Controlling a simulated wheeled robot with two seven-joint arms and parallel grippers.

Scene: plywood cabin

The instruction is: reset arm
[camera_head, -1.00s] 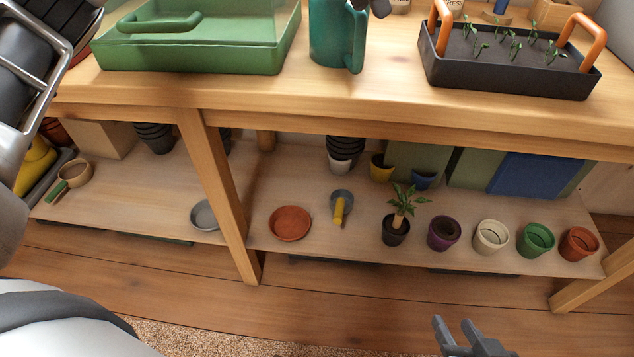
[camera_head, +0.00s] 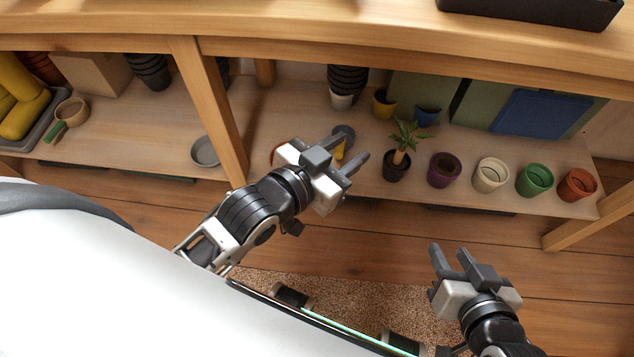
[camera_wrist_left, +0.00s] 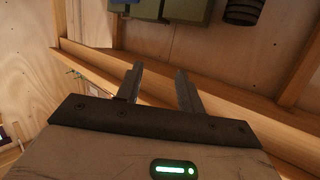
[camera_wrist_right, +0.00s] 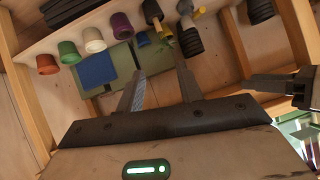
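My left gripper (camera_head: 346,160) is in front of the lower shelf, in the middle of the head view. Its fingers are apart with nothing between them; it also shows in the left wrist view (camera_wrist_left: 160,84). My right gripper (camera_head: 451,252) is at the lower right, over the floor in front of the shelf. Its fingers are apart and empty, as the right wrist view (camera_wrist_right: 160,88) also shows. In the head view the left gripper partly hides a terracotta saucer and a small yellow-handled tool.
The wooden bench (camera_head: 300,22) has a lower shelf (camera_head: 290,103) holding a potted plant (camera_head: 399,155), a purple pot (camera_head: 444,170), a cream pot (camera_head: 490,175), a green pot (camera_head: 535,180) and a terracotta pot (camera_head: 577,186). A bench leg (camera_head: 212,110) stands left of my left gripper. Floor in front is free.

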